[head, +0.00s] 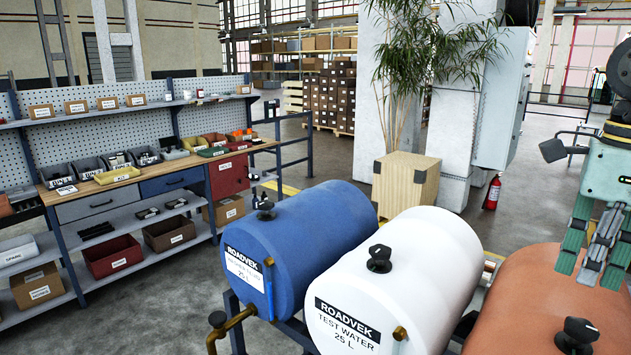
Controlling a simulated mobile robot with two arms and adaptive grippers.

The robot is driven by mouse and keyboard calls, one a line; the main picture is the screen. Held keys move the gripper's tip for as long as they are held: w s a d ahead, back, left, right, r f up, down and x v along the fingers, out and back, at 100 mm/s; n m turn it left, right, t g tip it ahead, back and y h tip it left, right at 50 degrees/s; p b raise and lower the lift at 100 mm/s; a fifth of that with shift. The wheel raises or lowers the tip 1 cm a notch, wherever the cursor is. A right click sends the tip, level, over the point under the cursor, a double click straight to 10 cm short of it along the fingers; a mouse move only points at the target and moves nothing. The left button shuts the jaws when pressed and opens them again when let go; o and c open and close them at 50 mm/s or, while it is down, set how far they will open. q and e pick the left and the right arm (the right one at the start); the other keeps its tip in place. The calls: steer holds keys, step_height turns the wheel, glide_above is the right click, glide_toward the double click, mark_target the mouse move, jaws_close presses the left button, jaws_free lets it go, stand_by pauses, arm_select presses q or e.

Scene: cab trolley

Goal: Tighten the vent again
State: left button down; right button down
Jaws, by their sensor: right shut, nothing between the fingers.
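Three barrel-shaped tanks lie side by side, each with a black knob on top, which looks like a vent cap. The blue tank (325,225) has its knob (264,210) at the left. The white tank (440,250), labelled "TEST WATER 25 L", has its knob (379,259) near the middle. The orange tank (520,290) has its knob (576,336) at the bottom edge. Whether any knob is loose I cannot tell. My right gripper (590,268) points down over the orange tank, shut and empty, above and apart from its knob. My left gripper is out of view.
Brass taps (216,320) stick out in front of the tanks. A workbench (140,188) with bins stands at the left. A wooden crate (405,188) with a plant stands behind the tanks. A fire extinguisher (492,193) is beside the pillar. The floor at lower left is clear.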

mark_target(584, 331)
steer(key=n, duration=0.2)
steer(key=s+n, duration=0.1)
steer(key=n, duration=0.1)
steer(key=s+a+n, duration=0.1)
steer(key=n, duration=0.1)
steer(key=shift+s+r, duration=0.15)
steer(key=shift+r, duration=0.05)
steer(key=f+n, duration=0.1)
steer(key=n, duration=0.1)
steer(key=s+f+n, duration=0.1)
steer(key=f+n, duration=0.1)
steer(key=s+a+f+n+b, duration=0.1)
steer(key=f+n, duration=0.1)
steer(key=shift+f, duration=0.15)
steer(key=shift+f+b, duration=0.5)
steer(key=shift+f, duration=0.1)
steer(key=shift+s+a+f, duration=0.1)
steer(key=shift+f, duration=0.3)
steer(key=shift+w+p, duration=0.3)
steer(key=shift+p, duration=0.05)
